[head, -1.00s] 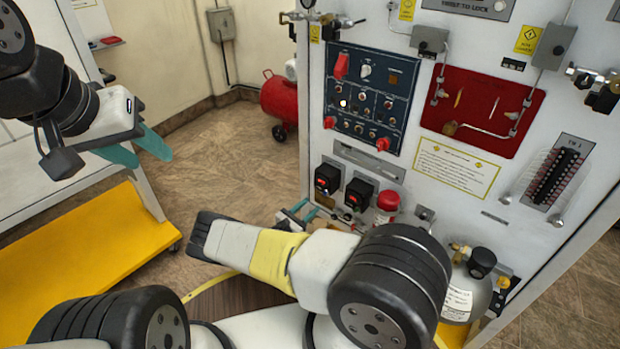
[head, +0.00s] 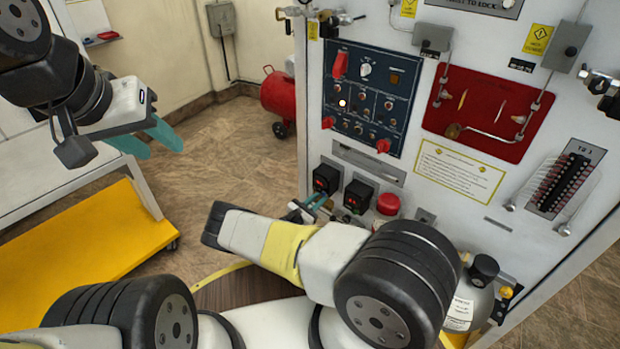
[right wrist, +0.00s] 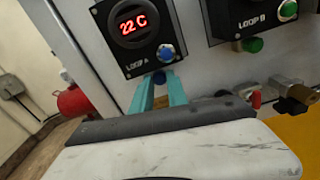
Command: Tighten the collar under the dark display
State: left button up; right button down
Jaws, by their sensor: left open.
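Two black display boxes, loop A (head: 326,178) and loop B (head: 358,194), sit low on the white panel. In the right wrist view loop A (right wrist: 138,22) glows red with "22 C". Loop B (right wrist: 245,12) is cut off at the top, so its display is hidden there. A blue collar (right wrist: 158,78) is under loop A and a green collar (right wrist: 252,45) under loop B. My right gripper (right wrist: 159,82) has its teal fingers either side of the blue collar; I cannot tell whether they touch it. My left gripper (head: 158,140) is open and empty, away from the panel.
Brass fittings (right wrist: 296,98) lie right of my right gripper. A grey gas bottle (head: 472,297) stands at lower right. A yellow-shelved cart (head: 90,245) is at left, with open floor between.

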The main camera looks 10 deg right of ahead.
jog(key=shift+m, duration=0.7)
jog(key=c, duration=1.3)
grip_release()
jog(key=shift+a, duration=0.1)
